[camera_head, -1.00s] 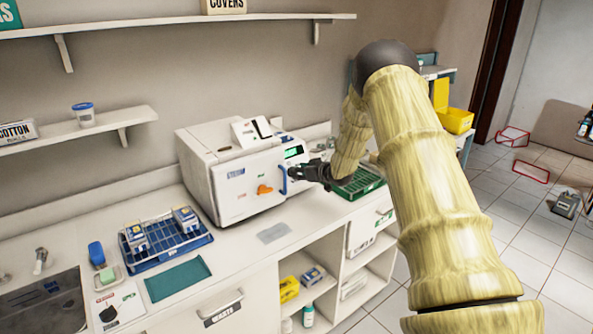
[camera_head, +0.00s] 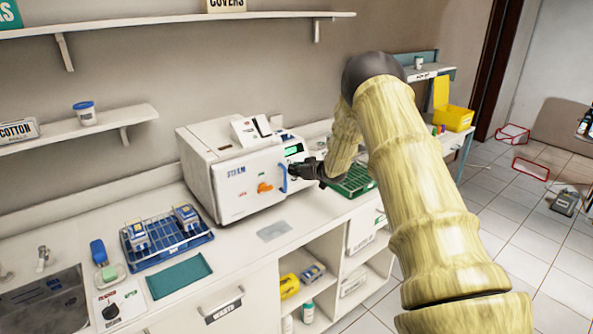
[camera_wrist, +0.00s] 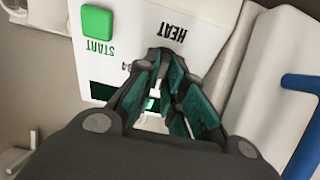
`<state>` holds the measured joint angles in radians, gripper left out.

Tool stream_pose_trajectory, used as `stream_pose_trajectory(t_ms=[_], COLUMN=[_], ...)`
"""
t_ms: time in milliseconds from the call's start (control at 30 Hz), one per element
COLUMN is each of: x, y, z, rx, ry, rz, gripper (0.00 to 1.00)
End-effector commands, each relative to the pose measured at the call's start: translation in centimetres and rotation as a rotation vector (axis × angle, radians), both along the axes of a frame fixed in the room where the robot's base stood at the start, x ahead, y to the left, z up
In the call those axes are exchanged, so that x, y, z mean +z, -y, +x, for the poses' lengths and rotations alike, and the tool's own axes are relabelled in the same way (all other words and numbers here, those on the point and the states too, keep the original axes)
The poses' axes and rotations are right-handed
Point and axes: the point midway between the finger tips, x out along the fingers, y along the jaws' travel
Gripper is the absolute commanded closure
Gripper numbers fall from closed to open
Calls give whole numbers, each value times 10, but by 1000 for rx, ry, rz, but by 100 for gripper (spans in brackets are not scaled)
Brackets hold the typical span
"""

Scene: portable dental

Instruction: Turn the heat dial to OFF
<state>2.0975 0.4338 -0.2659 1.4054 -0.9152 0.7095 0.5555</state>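The white steam unit (camera_head: 236,187) stands on the counter, with a lit green display (camera_head: 293,151) on its right-hand panel. The wrist view shows this panel (camera_wrist: 205,28) upside down, with a HEAT label and a green START button (camera_wrist: 97,22). The heat dial itself does not show; my fingers cover the area by the label. My gripper (camera_wrist: 162,55) points at the panel, with its fingertips close together beside the HEAT label. Whether they hold the dial is hidden. In the head view my gripper (camera_head: 297,171) is at the panel, just right of the blue door handle (camera_head: 283,178).
An orange latch (camera_head: 264,187) is on the unit's door. A green basket (camera_head: 357,180) sits right of the unit, close to my wrist. A blue rack (camera_head: 165,243) stands to the left. A separate black knob (camera_head: 110,312) is at the front left.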

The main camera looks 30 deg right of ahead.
Motion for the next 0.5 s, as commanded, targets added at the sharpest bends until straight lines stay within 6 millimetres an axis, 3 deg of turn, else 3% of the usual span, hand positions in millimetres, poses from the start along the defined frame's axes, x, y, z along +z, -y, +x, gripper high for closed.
stream_pose_trajectory(t_ms=[500], x=[0], y=[-1], z=[2], rx=[43], ry=[9], rz=[-73], gripper=[100])
